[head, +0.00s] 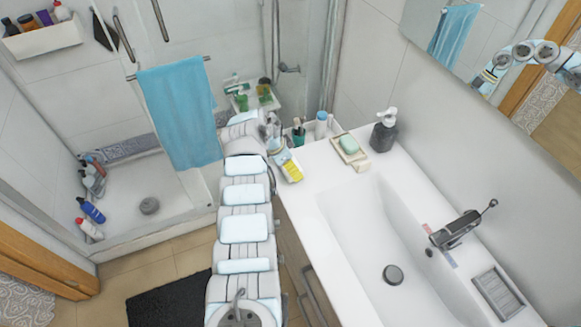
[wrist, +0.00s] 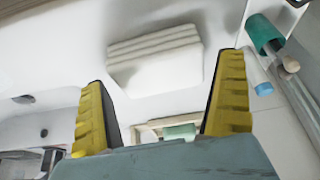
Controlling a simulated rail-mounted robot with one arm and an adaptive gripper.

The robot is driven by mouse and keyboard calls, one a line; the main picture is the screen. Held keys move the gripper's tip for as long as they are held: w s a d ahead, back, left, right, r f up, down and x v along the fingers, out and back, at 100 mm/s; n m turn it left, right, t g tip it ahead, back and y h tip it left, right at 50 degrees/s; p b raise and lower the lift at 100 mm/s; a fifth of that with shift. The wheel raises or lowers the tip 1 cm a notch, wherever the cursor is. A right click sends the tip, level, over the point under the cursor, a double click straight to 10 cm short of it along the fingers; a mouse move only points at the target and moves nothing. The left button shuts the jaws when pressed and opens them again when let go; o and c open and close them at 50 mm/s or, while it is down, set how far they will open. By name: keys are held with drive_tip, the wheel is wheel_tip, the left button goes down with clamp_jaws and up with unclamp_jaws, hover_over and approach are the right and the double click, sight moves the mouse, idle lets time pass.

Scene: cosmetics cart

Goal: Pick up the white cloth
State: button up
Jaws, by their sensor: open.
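A white, folded cloth-like bundle (wrist: 155,62) with layered edges lies on a white surface in the wrist view. It appears beyond and between my open fingers, with a gap to both. I cannot make it out in the head view, where my arm may hide it. My gripper (wrist: 163,72) is open, with yellow fingers apart and nothing between them. In the head view my gripper (head: 291,170) is at the left back corner of the sink counter, only partly visible.
The green soap (head: 348,143) sits in a dish beside a dark pump bottle (head: 384,130). The basin (head: 372,235) is empty. A blue towel (head: 182,115) hangs at left.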

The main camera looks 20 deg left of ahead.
drive_tip(key=shift+d+f, duration=0.15)
drive_tip(key=shift+f, duration=0.35)
drive_tip(key=shift+w, duration=0.1)
drive_tip(key=c, duration=0.8)
drive_tip(key=shift+r, duration=0.15)
